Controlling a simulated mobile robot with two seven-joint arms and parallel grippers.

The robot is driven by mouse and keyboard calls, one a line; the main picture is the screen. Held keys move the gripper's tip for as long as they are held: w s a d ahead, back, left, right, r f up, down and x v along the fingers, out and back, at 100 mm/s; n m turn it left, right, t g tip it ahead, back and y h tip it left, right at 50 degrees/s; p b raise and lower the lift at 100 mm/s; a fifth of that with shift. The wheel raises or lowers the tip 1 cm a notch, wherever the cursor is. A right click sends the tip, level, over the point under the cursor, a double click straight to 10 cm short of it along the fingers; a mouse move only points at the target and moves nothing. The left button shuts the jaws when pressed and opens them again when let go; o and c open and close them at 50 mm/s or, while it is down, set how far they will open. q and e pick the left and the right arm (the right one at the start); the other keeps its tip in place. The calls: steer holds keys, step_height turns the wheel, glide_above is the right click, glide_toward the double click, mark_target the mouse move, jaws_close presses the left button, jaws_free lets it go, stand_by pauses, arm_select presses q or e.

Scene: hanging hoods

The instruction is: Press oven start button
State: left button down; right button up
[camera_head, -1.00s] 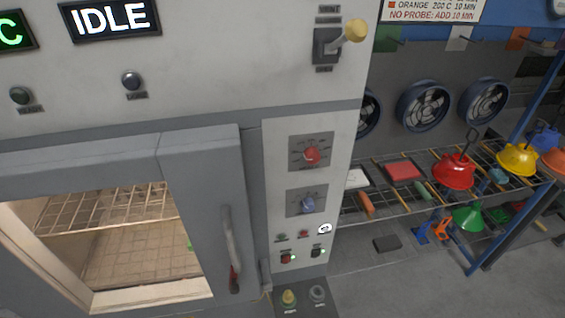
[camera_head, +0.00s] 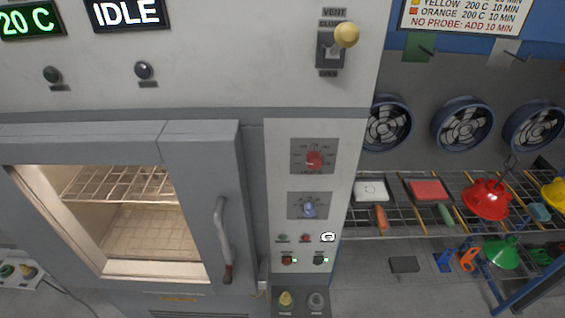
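The oven (camera_head: 200,70) is a large grey cabinet filling the left half of the head view. Its displays read "20 C" (camera_head: 30,20) and "IDLE" (camera_head: 126,12). The small labels are too blurred to read, so I cannot tell which control is start. Neither of my grippers is in view.
The oven door (camera_head: 205,180) has a vertical handle (camera_head: 222,240); wire racks show through its window. A yellow-knobbed vent lever (camera_head: 346,35) sticks out at the top. A yellow button (camera_head: 285,299) sits below the panel. A rack (camera_head: 410,233) with a red hood (camera_head: 487,199) stands right.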

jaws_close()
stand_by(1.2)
